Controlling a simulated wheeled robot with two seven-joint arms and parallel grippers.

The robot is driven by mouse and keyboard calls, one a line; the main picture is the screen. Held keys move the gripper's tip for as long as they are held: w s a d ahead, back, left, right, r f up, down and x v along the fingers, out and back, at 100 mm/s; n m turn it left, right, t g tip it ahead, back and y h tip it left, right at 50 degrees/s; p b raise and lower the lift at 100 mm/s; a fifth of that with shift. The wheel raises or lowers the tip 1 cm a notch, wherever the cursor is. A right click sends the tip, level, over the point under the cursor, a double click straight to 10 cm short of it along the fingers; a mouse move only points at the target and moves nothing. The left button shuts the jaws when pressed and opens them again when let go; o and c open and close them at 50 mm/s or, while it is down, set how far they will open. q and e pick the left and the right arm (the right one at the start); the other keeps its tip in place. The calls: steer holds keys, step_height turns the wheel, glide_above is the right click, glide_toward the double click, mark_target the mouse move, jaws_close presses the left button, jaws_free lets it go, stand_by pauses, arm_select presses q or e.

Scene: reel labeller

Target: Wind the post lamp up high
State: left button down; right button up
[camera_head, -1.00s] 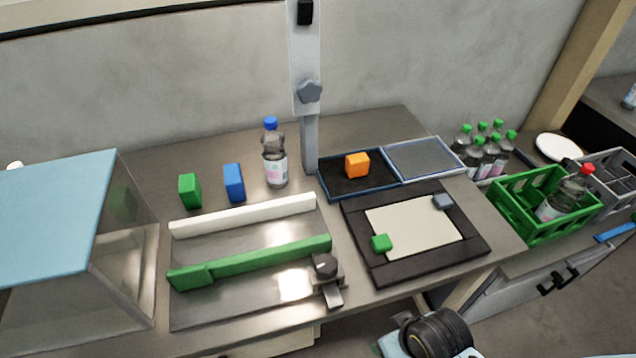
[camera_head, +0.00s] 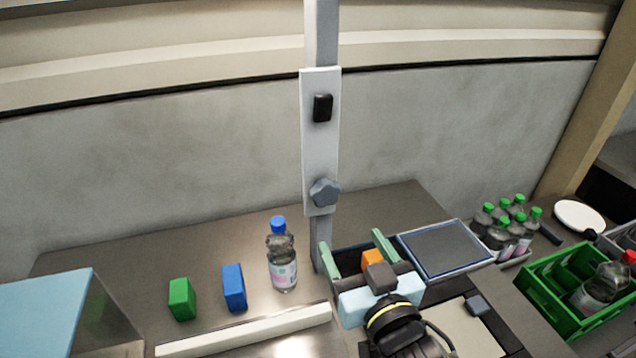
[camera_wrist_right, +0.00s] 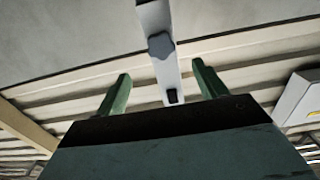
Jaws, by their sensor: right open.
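The post lamp's grey post (camera_head: 322,35) stands at the back of the table, with a pale plate (camera_head: 320,150) on it. The plate carries a black switch-like block (camera_head: 323,107) and a grey-blue lobed knob (camera_head: 325,192). The lamp head is out of view. My right gripper (camera_head: 358,252) is open and empty, below and right of the knob, in front of the dark tray. In the right wrist view the knob (camera_wrist_right: 161,45) and black block (camera_wrist_right: 172,96) show between and beyond the two green fingers (camera_wrist_right: 160,88). My left gripper is not in view.
A bottle with a blue cap (camera_head: 283,260) stands close left of the post. Green (camera_head: 181,299) and blue (camera_head: 234,287) blocks stand further left. An orange cube (camera_head: 372,259) is behind my right gripper. A grey tray (camera_head: 445,250) and green crate (camera_head: 570,290) lie right.

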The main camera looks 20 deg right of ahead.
steer(key=p, duration=0.1)
glide_toward(327, 198)
steer(key=w, duration=0.4)
steer(key=shift+w+r, duration=0.1)
steer(key=w, duration=0.4)
steer(key=shift+a+p, duration=0.1)
steer(key=shift+p, duration=0.25)
steer(key=shift+w, duration=0.5)
steer(key=shift+c, duration=0.4)
steer(key=c, duration=0.9)
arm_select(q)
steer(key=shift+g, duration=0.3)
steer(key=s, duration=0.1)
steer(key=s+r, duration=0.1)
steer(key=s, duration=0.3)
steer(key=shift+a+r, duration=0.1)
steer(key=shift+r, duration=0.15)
arm_select(e)
steer(key=shift+o, duration=0.2)
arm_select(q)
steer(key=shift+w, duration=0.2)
